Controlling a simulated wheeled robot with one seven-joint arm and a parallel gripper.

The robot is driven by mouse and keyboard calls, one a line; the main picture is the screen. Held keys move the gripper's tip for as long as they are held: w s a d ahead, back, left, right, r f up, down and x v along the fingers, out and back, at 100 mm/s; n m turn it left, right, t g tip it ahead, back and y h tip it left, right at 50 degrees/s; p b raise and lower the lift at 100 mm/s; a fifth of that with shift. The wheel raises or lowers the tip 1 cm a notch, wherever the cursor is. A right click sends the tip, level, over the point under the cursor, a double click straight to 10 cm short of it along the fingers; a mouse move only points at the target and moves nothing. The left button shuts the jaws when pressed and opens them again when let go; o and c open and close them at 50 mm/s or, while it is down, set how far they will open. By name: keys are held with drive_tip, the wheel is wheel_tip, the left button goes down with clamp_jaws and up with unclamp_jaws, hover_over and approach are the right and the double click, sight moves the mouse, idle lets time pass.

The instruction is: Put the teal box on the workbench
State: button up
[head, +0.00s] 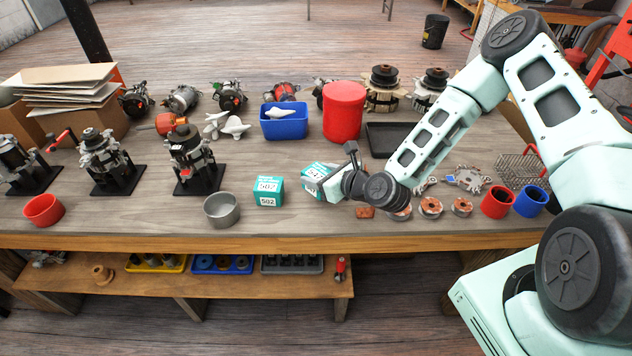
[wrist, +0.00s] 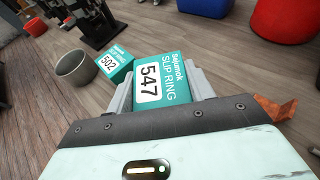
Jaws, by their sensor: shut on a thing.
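My gripper (head: 326,186) is shut on a teal box (head: 314,171) with a white label, over the front middle of the workbench (head: 330,225). In the wrist view the held box (wrist: 164,83) reads "547 SLIP RING" and sits between the grey fingers. I cannot tell whether its underside touches the bench. A second teal box (head: 268,192), labelled 502, stands on the bench just left of the gripper. It also shows in the wrist view (wrist: 115,62). Part of the held box is hidden behind my gripper.
A grey bowl (head: 222,210) stands left of the 502 box. Behind are a blue bin (head: 284,126), a red canister (head: 344,112) and a black tray (head: 388,140). Copper-wound rings (head: 431,207) and red (head: 497,202) and blue (head: 531,202) cups lie to the right.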

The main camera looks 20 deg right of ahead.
drive_tip(key=shift+f, duration=2)
drive_tip(key=shift+f, duration=0.1)
drive_tip(key=o, duration=1)
